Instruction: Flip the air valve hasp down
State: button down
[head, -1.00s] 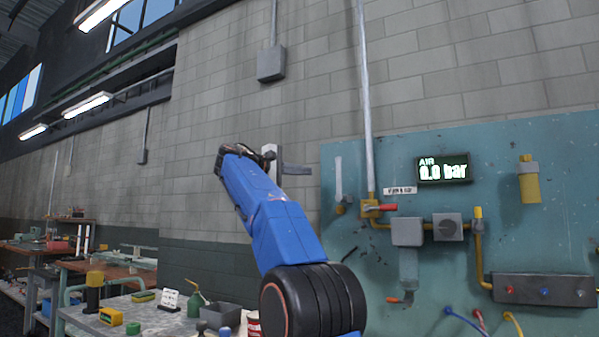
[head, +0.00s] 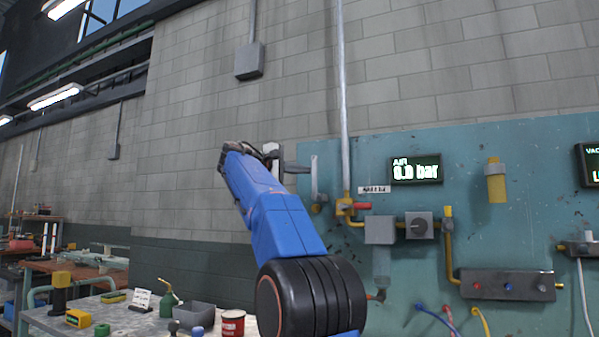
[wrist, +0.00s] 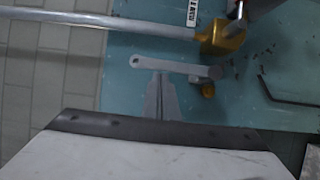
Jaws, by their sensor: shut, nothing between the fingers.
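The hasp (head: 314,178) is a flat grey strap standing upright on the teal panel, left of the vertical pipe.
The pipe (head: 343,100) runs up the wall from the valve. The AIR display (head: 416,170) reads 0.0 bar. A grey box (head: 380,230) and a knob box (head: 419,226) sit right of the valve. A cluttered bench (head: 140,318) is lower left.

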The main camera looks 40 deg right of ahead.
jog(key=shift+s, duration=0.1)
dwell(0.3)
jog(key=s+d+f+m+t+y, duration=0.2)
jog(key=s+m+t+y, duration=0.1)
jog(key=s+m, duration=0.2)
jog(key=s+d+f+m+t+y, duration=0.2)
jog(key=s+f+m+t+y, duration=0.1)
jog(key=s+m, duration=0.3)
jog(key=shift+s+d+f+m, duration=0.15)
jog(key=shift+d+f+m, duration=0.25)
jog(key=shift+m, duration=0.7)
dwell(0.4)
